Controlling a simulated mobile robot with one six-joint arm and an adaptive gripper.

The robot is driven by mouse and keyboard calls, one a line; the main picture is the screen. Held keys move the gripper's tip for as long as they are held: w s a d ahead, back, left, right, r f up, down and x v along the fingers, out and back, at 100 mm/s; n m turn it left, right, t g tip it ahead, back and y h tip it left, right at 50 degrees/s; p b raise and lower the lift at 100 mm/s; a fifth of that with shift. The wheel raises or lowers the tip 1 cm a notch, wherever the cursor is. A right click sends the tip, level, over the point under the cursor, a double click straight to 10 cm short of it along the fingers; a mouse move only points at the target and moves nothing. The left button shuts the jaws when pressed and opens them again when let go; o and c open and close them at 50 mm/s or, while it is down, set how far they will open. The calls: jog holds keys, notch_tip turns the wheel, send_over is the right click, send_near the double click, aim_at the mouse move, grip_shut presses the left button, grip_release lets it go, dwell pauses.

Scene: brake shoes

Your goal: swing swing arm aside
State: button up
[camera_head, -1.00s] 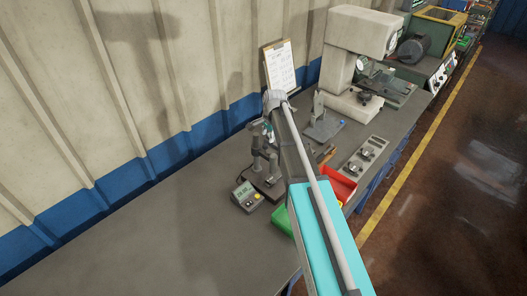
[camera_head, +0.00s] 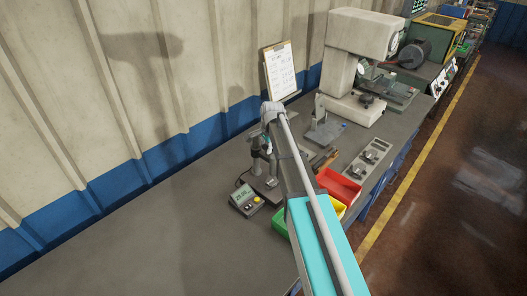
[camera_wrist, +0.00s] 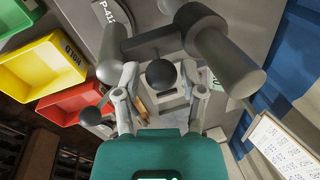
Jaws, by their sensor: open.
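A grey measuring stand (camera_head: 262,165) is on the bench, partly hidden by my arm in the head view. In the wrist view, its thick grey cylinders and a crossbar (camera_wrist: 152,42) fill the upper middle. A black ball knob (camera_wrist: 161,74) shows between my fingers; it seems to belong to the swing arm, but I cannot tell where that arm begins. My gripper (camera_wrist: 161,80) is open, one finger on each side of the knob, with visible gaps. I cannot tell whether the knob is at fingertip depth. In the head view my gripper is mostly hidden by my arm.
A digital readout box (camera_head: 246,200) stands beside the stand. Red (camera_head: 338,186) and green (camera_head: 281,222) bins lie near the front edge, with a yellow bin (camera_wrist: 42,63) beside them. A clipboard (camera_head: 280,69) leans on the wall. A press (camera_head: 360,60) stands behind. The bench's near left is clear.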

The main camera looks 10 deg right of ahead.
jog(key=shift+f, duration=0.25)
jog(key=shift+c, duration=0.3)
